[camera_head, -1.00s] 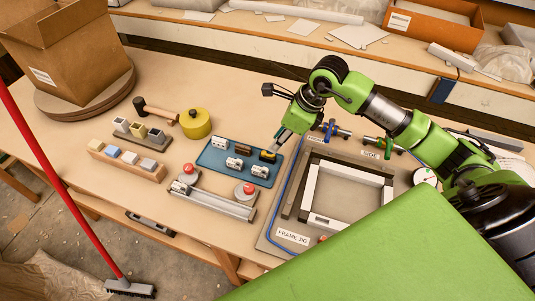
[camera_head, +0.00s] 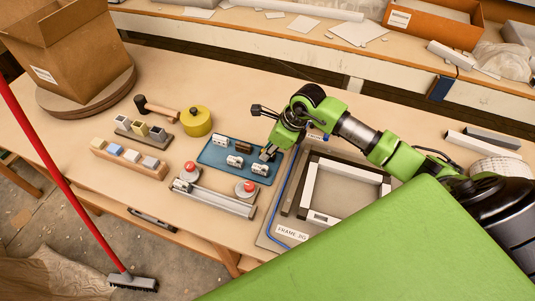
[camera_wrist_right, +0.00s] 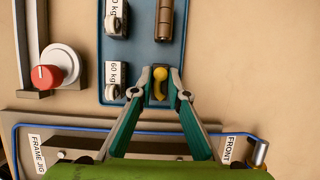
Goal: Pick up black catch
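The black catch (camera_wrist_right: 160,91), dark with a yellow part, sits at the edge of the blue tray (camera_wrist_right: 138,55) in the right wrist view. My right gripper (camera_wrist_right: 160,76) has its two fingertips against either side of it, so it looks shut on the catch. The catch does not look clearly lifted from the tray. In the head view my right gripper (camera_head: 268,153) is down at the tray's right end and largely hides the catch. My left gripper is not in view.
Close by on the tray are a brown catch (camera_wrist_right: 165,18) and white ones, such as the 60 kg catch (camera_wrist_right: 116,80). The frame jig (camera_head: 291,231) lies right of the tray. A rail with red knobs (camera_head: 220,201) lies in front. A yellow round tin (camera_head: 197,122) stands behind left.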

